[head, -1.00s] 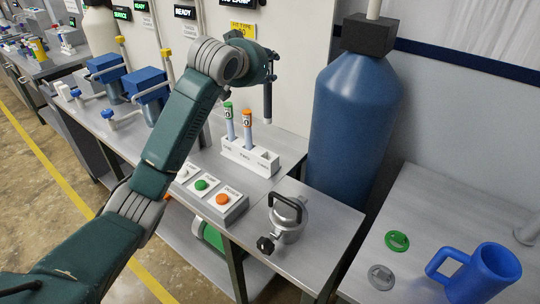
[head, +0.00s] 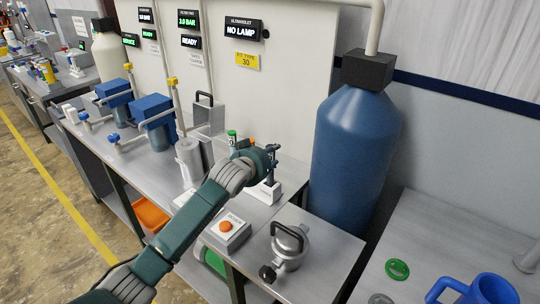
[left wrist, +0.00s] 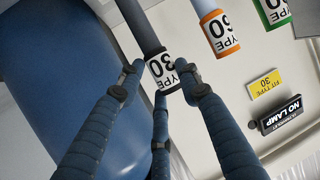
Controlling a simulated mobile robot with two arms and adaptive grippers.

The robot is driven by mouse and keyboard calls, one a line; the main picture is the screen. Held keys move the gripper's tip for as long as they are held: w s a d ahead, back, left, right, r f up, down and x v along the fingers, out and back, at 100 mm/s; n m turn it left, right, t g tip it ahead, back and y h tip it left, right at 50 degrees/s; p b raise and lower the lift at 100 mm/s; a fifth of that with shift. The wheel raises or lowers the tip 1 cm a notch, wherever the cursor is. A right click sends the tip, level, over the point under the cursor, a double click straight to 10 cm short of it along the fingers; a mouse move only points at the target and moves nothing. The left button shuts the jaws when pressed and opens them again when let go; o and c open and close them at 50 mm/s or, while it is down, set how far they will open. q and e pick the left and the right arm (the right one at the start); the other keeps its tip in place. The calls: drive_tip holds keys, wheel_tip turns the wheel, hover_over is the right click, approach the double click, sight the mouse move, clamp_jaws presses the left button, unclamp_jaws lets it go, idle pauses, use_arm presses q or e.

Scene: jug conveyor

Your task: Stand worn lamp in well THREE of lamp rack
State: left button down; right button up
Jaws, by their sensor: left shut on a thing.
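My left gripper (head: 270,154) is shut on the worn lamp, a dark grey tube with a black band reading TYPE 30. In the left wrist view the lamp (left wrist: 158,68) sits between the fingertips of the gripper (left wrist: 160,78). The white lamp rack (head: 264,193) stands on the bench, partly behind my arm. The held lamp is over its right end, where well THREE is; I cannot tell whether its lower end is inside. A green-banded lamp (head: 232,135) stands in the rack, and an orange-banded lamp (left wrist: 219,32) shows beside the held one. My right gripper is out of view.
A big blue tank (head: 355,150) stands close right of the rack. A metal lidded pot (head: 290,243) and an orange button box (head: 228,232) are in front. The ultraviolet panel sign (head: 243,29) reads NO LAMP. A blue jug (head: 488,290) is at lower right.

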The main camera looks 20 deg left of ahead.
use_arm(q)
drive_tip(key=shift+f, duration=0.3)
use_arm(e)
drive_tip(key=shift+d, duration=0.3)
use_arm(q)
drive_tip(key=shift+f, duration=0.1)
drive_tip(key=c, duration=1.2)
unclamp_jaws()
drive_tip(key=b+v, duration=0.2)
drive_tip(key=v, duration=1)
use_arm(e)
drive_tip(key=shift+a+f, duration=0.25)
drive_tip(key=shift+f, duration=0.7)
